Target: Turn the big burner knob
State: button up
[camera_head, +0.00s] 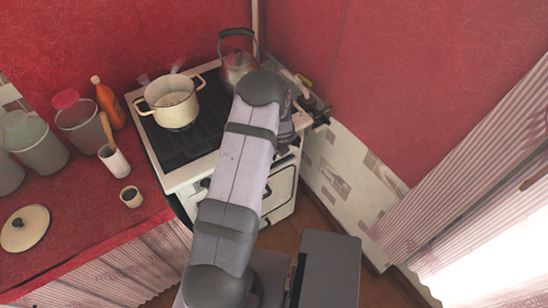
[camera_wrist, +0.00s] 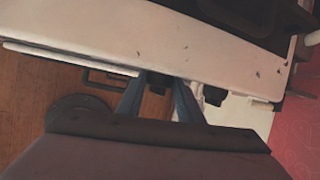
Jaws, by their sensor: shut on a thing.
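The white stove (camera_head: 185,178) stands in the corner with a dark cooktop. Its front edge crosses the wrist view (camera_wrist: 120,38), seen from close above. A dark knob (camera_wrist: 156,79) on the stove's front sits between my two fingertips. My gripper (camera_wrist: 157,92) is shut on this knob; only its top shows past the fingers. A second dark knob (camera_wrist: 214,95) is just right of the right finger. In the head view my arm covers much of the stove front, and the gripped knob is hidden. Neither view shows clearly which burner the knob belongs to.
A cream pot (camera_head: 172,108) and a kettle (camera_head: 237,68) stand on the stove. The red counter (camera_head: 75,205) at left holds canisters, an orange bottle (camera_head: 110,104), a white cup (camera_head: 115,162) and a lid (camera_head: 25,230). A tiled wall (camera_head: 340,175) is close on the right.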

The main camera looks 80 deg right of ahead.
jog(key=shift+w+a+f+n+g+h+b, duration=0.15)
jog(key=shift+g+h+b, duration=0.2)
jog(key=shift+b, duration=1.55)
jog(key=shift+d+n+g+h+b, duration=0.1)
jog(key=shift+g+h+b, duration=0.2)
jog(key=shift+b, duration=1.55)
jog(key=shift+w+a+f+n+g+h+b, duration=0.15)
jog(key=shift+g+h+b, duration=0.15)
jog(key=shift+b, duration=1.6)
jog(key=shift+s+r+h+b, duration=0.1)
jog(key=shift+r+h+b, duration=0.2)
jog(key=shift+b, duration=0.3)
jog(key=o, duration=1)
jog(key=shift+r, duration=0.1)
jog(key=shift+p+v, duration=1.7)
jog(key=shift+v, duration=1.85)
